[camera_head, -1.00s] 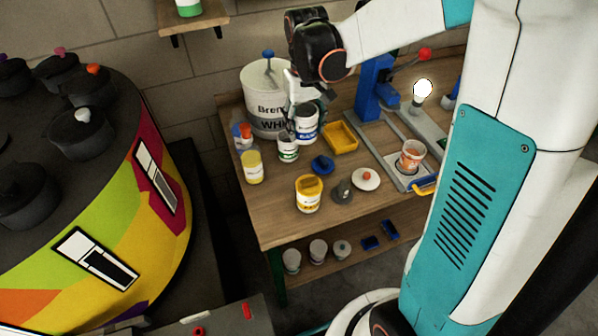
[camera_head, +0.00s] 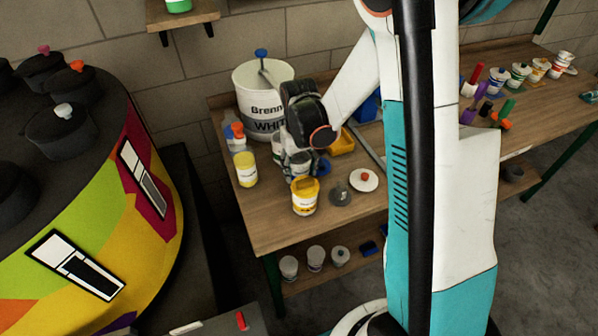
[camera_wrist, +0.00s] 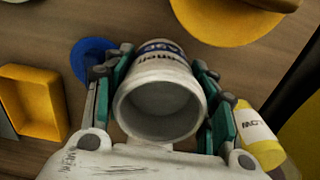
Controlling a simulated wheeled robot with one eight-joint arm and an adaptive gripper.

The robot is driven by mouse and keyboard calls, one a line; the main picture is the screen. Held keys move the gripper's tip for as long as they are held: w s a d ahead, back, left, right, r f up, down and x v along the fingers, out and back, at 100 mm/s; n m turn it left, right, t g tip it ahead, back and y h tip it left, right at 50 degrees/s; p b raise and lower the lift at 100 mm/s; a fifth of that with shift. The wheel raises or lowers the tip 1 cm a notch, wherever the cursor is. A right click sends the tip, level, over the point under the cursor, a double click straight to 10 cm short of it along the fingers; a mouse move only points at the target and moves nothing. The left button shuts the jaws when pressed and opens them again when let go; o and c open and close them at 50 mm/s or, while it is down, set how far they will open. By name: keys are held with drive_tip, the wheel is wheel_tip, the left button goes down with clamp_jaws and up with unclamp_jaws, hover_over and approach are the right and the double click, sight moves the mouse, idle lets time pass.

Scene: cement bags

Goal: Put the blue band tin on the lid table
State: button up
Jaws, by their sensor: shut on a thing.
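The blue band tin (camera_wrist: 160,100) is white with a dark blue band. My gripper (camera_wrist: 161,66) is shut on it, with a finger on each side, and its pale round end faces the wrist camera. In the head view, my gripper (camera_head: 297,163) is low over the wooden table (camera_head: 275,222), behind the yellow tin (camera_head: 305,197). My wrist hides most of the held tin there. I cannot tell whether it touches the table. A blue lid (camera_head: 321,166), a grey lid (camera_head: 340,195) and a white lid (camera_head: 364,180) lie on this table.
A large white bucket (camera_head: 263,95) stands at the back. Another bench with several tins (camera_head: 519,73) is at the right. The table's front left is clear.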

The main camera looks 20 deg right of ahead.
drive_tip(key=shift+f, duration=0.6)
drive_tip(key=shift+f, duration=0.1)
drive_tip(key=o, duration=1.3)
drive_tip(key=shift+c, duration=0.2)
wheel_tip(320, 180, up, 12)
drive_tip(key=r+p, duration=0.1)
drive_tip(key=p, duration=0.2)
drive_tip(key=s+a+r+t, duration=0.1)
drive_tip(key=s+r+t, duration=0.2)
drive_tip(key=s+r, duration=0.3)
drive_tip(key=s+a+r+t, duration=0.2)
drive_tip(key=s+r+t, duration=0.2)
drive_tip(key=s+r, duration=0.3)
drive_tip(key=shift+s, duration=2.4)
